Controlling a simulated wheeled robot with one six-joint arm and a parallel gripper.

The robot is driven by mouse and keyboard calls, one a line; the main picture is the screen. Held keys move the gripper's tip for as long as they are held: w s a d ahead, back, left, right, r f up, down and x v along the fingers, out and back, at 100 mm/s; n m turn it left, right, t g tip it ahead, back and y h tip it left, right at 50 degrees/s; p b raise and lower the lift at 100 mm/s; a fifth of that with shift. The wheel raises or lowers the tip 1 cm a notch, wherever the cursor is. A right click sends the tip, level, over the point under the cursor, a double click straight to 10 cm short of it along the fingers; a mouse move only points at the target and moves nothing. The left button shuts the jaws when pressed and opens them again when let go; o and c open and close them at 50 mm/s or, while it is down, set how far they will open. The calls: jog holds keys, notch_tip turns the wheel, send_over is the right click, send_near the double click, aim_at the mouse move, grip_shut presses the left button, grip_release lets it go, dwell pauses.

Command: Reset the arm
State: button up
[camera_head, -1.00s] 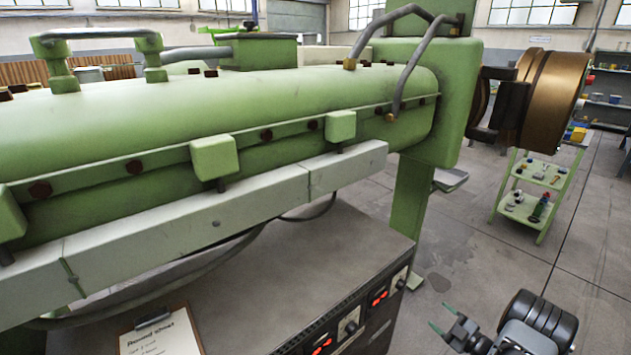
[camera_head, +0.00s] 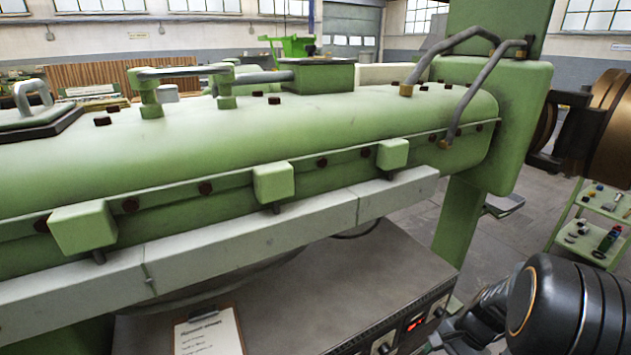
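My arm is in the lower right corner of the head view, its large dark rounded joint close to the camera. My gripper (camera_head: 433,343) is at the bottom edge, left of that joint, in front of the grey cabinet's right end. Only a small greenish part of it shows; the rest is cut off or hidden behind my arm. I cannot tell whether its fingers are apart, and I see nothing held.
The green extruder barrel (camera_head: 330,120) with its pale rail (camera_head: 250,222) crosses the view. Below is a grey cabinet (camera_head: 310,285) with a clipboard (camera_head: 208,335). A brass-coloured cylinder (camera_head: 606,125) and a green shelf cart (camera_head: 590,225) stand right. Some floor is clear between extruder and cart.

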jog(key=s+a+r+n+t+h+p, duration=0.1)
jog(key=a+r+n+p, duration=0.1)
jog(key=a+r+n, duration=0.2)
jog(key=s+a+r+n+t+h+p, duration=0.1)
jog(key=a+r+n, duration=0.3)
jog(key=r, duration=0.6)
jog(key=a+r+n+t+h+p, duration=0.2)
jog(key=a+r+n+h+p, duration=0.1)
jog(key=r, duration=0.4)
jog(key=shift+s+a+r+n+t, duration=0.3)
jog(key=shift+s+a+n, duration=0.15)
jog(key=shift+n, duration=0.35)
jog(key=shift+w+a+f, duration=0.1)
jog(key=shift+a, duration=0.1)
